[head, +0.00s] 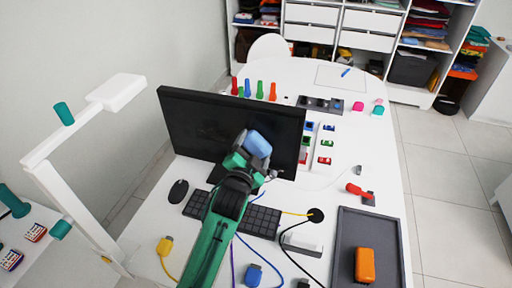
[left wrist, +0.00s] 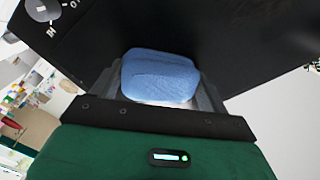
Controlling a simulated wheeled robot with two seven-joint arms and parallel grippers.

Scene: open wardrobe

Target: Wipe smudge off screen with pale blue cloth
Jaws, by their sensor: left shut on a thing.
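The black screen (head: 195,124) stands upright on the white table, facing me. My left gripper (head: 251,150) is in front of its right part, shut on the pale blue cloth (head: 258,144). The cloth is a rounded, folded pad that sticks out beyond the fingers. In the left wrist view the cloth (left wrist: 160,76) sits between the two fingers, with the dark screen (left wrist: 235,35) behind it. I cannot tell whether the cloth touches the screen. I cannot make out a smudge on the visible part of the screen; the arm and cloth hide some of it. My right gripper is not in view.
A keyboard (head: 262,219) and a mouse (head: 178,191) lie below the screen. A dark tray (head: 346,230) with an orange object (head: 364,265) is at right. Cables and plugs lie at the front. A white stand (head: 62,150) rises at left.

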